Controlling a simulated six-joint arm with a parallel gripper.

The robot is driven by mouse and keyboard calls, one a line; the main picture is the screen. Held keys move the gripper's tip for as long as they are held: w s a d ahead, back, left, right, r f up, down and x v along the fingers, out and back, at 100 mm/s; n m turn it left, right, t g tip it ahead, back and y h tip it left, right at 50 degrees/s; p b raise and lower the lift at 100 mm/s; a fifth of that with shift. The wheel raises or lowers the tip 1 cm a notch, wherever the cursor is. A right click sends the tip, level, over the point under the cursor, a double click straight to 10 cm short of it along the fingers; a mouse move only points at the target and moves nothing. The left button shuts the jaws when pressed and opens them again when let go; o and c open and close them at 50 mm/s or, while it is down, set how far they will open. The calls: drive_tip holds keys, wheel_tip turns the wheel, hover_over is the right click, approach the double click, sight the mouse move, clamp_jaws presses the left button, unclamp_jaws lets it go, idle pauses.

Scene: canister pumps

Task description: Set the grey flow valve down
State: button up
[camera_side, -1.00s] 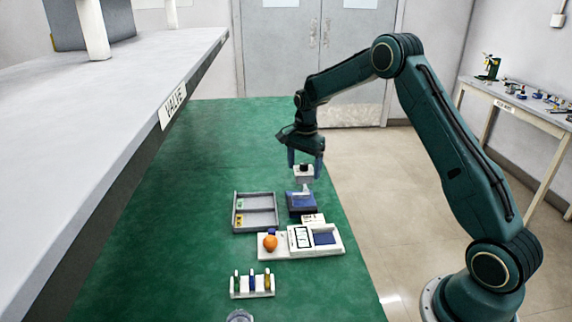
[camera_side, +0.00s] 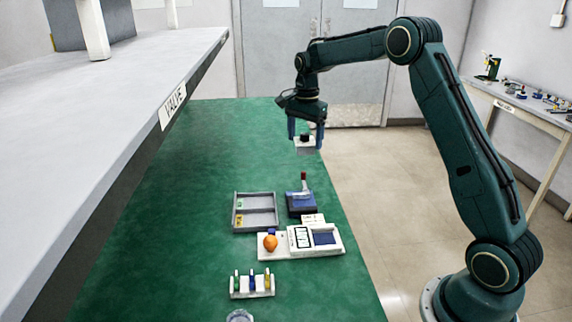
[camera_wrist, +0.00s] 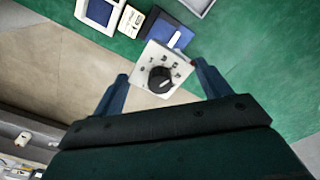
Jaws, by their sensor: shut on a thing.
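The flow valve (camera_side: 304,142) is a pale grey-white block with a black round knob on top. In the wrist view the valve (camera_wrist: 160,68) shows its dial marks around the knob. My gripper (camera_side: 305,138) is shut on the valve, pointing down, one blue finger on each side. It holds the valve up in the air near the right edge of the green mat, beyond and above the dark blue stand (camera_side: 295,208). In the wrist view my gripper (camera_wrist: 163,82) has the valve between its fingers; the faces in contact are hard to make out.
A grey divided tray (camera_side: 255,193) lies left of the stand, which carries a red-tipped upright part (camera_side: 304,181). Nearer are a white device (camera_side: 315,240), an orange ball (camera_side: 270,242) and a vial rack (camera_side: 252,286). The green mat (camera_side: 190,170) is clear at left and behind.

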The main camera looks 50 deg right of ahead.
drive_tip(key=shift+w, duration=0.15)
drive_tip(key=shift+w+a, duration=0.25)
drive_tip(key=shift+w, duration=0.3)
drive_tip(key=w+a, duration=0.6)
drive_tip(key=w, duration=0.3)
drive_tip(key=shift+w, duration=0.3)
drive_tip(key=shift+f, duration=0.15)
approach(264, 203)
idle(0.4)
drive_tip(key=shift+f, duration=0.15)
drive_tip(key=shift+f, duration=2)
